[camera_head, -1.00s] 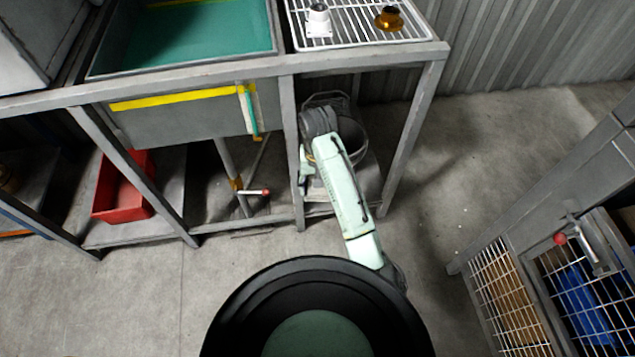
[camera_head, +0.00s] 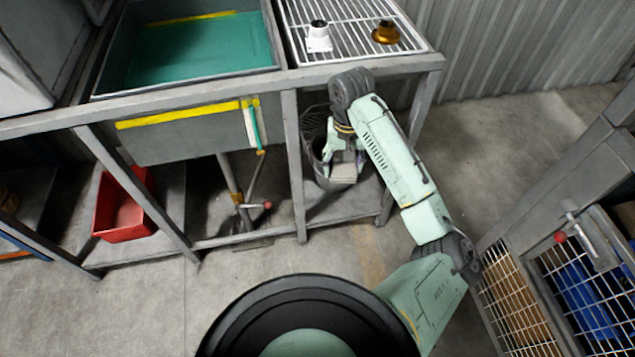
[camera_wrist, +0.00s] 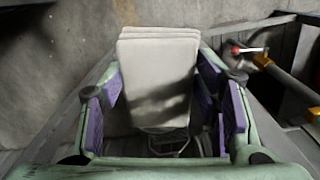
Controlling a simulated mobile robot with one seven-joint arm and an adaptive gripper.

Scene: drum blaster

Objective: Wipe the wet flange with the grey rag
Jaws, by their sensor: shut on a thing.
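A folded light grey rag (camera_wrist: 158,70) is between the purple-padded fingers of my gripper (camera_wrist: 162,105), which is shut on it. In the head view the rag (camera_head: 343,173) hangs below my gripper (camera_head: 341,158), in front of the bucket under the bench. On the wire rack above stand a white flanged fitting (camera_head: 318,40) and a brass-coloured flange (camera_head: 385,34), both upright and apart from my gripper. I cannot tell from the picture which one is wet.
The bench frame (camera_head: 290,160) has a post left of my gripper and a front rail above it. A dark bucket (camera_head: 318,165) stands on the lower shelf. A green-bottomed sink (camera_head: 200,50) is at left, a red bin (camera_head: 122,207) below. A mesh cage (camera_head: 515,300) stands right.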

